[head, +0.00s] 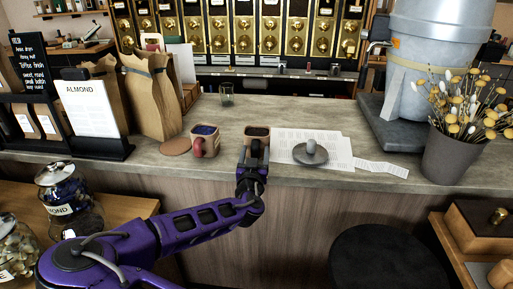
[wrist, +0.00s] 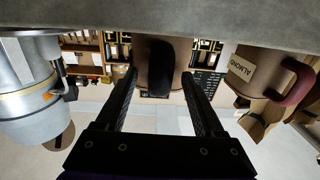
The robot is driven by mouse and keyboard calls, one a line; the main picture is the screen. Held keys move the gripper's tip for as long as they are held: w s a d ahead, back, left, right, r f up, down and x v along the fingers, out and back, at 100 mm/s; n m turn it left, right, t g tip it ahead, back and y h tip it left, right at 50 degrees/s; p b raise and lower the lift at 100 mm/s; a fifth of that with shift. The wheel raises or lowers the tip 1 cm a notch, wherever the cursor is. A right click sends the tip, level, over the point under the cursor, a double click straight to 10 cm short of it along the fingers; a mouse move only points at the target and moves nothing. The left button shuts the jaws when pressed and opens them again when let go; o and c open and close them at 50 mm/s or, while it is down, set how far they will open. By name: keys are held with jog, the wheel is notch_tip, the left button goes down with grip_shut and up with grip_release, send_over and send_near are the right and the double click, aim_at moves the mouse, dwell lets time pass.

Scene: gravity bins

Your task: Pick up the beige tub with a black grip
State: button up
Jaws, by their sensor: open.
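The beige tub (head: 257,131) stands on the counter, its open top showing dark contents, with my gripper (head: 254,158) right in front of it. In the wrist view, which is upside down, the tub (wrist: 142,52) is centred and its black grip (wrist: 160,68) faces me. My gripper (wrist: 159,76) is open there, with one finger on each side of the black grip. I cannot tell whether the fingers touch the tub. My gripper hides the tub's lower front in the head view.
A similar tub with a red grip (head: 205,141) stands close on the left, beside a round brown coaster (head: 175,146). A grey lid-like disc (head: 310,153) lies on papers (head: 340,152) to the right. A glass (head: 226,95) stands behind; a flower pot (head: 453,155) is far right.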

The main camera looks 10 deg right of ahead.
grip_shut()
dwell(1.4)
